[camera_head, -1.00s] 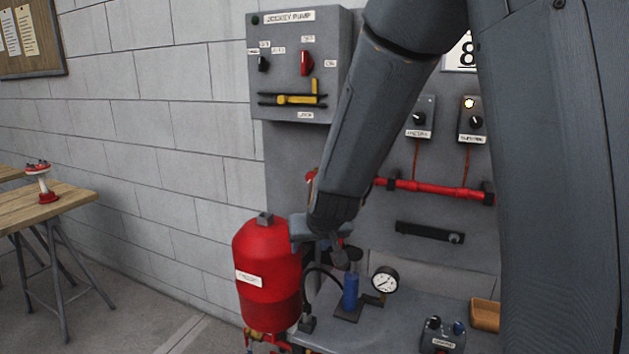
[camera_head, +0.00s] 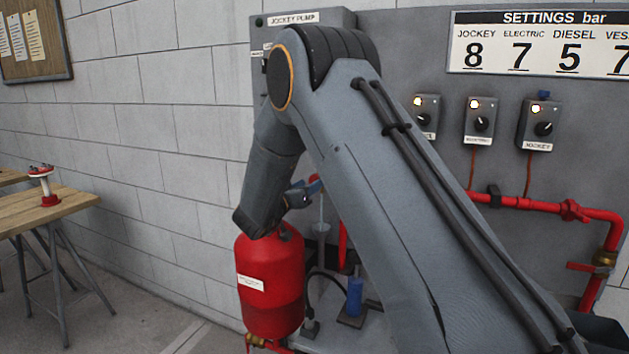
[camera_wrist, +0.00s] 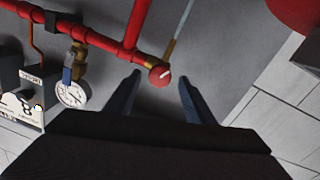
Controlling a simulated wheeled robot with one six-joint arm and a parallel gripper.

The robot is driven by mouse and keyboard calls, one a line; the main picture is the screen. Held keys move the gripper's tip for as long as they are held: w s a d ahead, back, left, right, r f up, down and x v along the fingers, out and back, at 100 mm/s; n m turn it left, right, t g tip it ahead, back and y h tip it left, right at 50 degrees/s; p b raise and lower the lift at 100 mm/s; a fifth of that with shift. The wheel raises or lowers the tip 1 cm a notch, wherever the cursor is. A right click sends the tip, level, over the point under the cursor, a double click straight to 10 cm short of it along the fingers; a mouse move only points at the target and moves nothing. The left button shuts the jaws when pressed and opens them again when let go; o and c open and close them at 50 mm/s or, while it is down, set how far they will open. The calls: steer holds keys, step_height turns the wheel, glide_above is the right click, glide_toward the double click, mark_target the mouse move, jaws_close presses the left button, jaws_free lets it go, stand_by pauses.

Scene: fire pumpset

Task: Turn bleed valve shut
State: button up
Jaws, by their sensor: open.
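A small round red knob with a white mark (camera_wrist: 160,75), which looks like the bleed valve, sits on a brass fitting at the end of a red pipe in the wrist view. My gripper (camera_wrist: 160,79) is open, with one blue-grey finger to each side of the knob in the picture. I see gaps between the fingers and the knob, and cannot tell how far the tips are from it in depth. In the head view my gripper (camera_head: 308,190) shows partly, above the red vessel (camera_head: 270,290).
The wrist view shows a pressure gauge (camera_wrist: 72,94), a blue-handled valve (camera_wrist: 68,73) and a red pipe (camera_wrist: 85,34) at left. The head view shows a blue cylinder (camera_head: 354,296) beside the vessel, a grey panel, and a wooden table (camera_head: 70,200) at far left.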

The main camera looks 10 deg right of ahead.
mark_target(313, 181)
steer(key=shift+p+x, duration=0.45)
steer(key=shift+x, duration=1.7)
steer(key=shift+c, duration=0.3)
steer(key=c, duration=1)
